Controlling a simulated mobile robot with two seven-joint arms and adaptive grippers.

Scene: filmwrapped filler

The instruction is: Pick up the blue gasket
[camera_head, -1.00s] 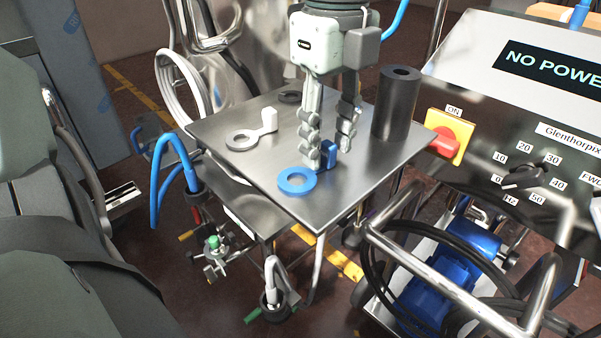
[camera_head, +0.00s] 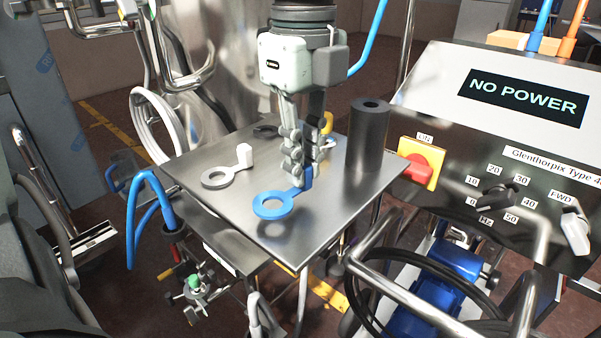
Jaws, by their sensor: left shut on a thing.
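The blue gasket (camera_head: 272,204) is a flat ring with an upright tab, seen above the front part of the square metal plate (camera_head: 230,208). A dark reflection shows on the plate below the ring, apart from it, so the gasket is a little clear of the surface. My left gripper (camera_head: 307,168) points down from above and is shut on the gasket's blue tab, with the ring sticking out toward the front left. The fingers hide part of the tab. My right gripper is not in view.
A white gasket (camera_head: 216,181) with a white tab lies left on the plate, and a black gasket (camera_head: 266,131) lies behind. A yellow piece (camera_head: 328,122) shows behind my fingers. A tall black cylinder (camera_head: 368,140) stands close on the right. The control panel (camera_head: 470,150) is further right.

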